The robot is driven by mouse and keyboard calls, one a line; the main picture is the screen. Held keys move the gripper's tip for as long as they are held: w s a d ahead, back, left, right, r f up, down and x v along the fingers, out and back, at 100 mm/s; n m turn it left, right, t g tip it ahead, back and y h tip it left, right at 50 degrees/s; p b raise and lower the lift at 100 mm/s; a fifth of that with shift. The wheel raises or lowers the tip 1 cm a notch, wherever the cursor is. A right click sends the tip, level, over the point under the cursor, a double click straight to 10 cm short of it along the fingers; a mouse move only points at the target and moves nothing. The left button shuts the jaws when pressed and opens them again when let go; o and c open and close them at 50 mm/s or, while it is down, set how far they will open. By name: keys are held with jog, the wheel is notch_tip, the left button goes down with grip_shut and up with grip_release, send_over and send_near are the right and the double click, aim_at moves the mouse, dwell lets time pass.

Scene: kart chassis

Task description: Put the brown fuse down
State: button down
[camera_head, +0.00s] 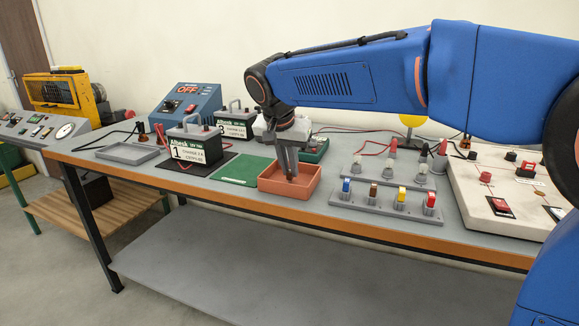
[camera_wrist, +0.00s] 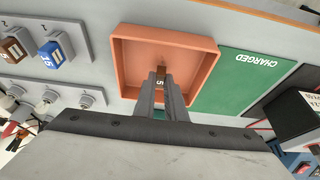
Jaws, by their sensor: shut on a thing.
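My gripper (camera_head: 290,172) points down over the orange tray (camera_head: 275,187) on the workbench. It is shut on a small brown fuse (camera_head: 290,178), which shows just below the fingertips. In the wrist view the fingers (camera_wrist: 162,84) hold the brown fuse (camera_wrist: 162,70), marked with what looks like a 5, inside the outline of the tray (camera_wrist: 128,52). I cannot tell whether the fuse touches the tray floor. The visible part of the tray is empty. Another brown fuse (camera_head: 373,190) stands in the grey fuse rack (camera_head: 345,203), next to the blue one.
The rack also holds blue (camera_head: 347,186), yellow (camera_head: 401,194) and red (camera_head: 430,197) fuses. A green mat (camera_head: 240,170) lies left of the tray, with batteries (camera_head: 195,147) beyond. A white switch panel (camera_head: 480,205) is at the right.

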jog(key=shift+f, duration=0.1)
jog(key=c, duration=1.8)
grip_release()
jog(key=v, duration=1.2)
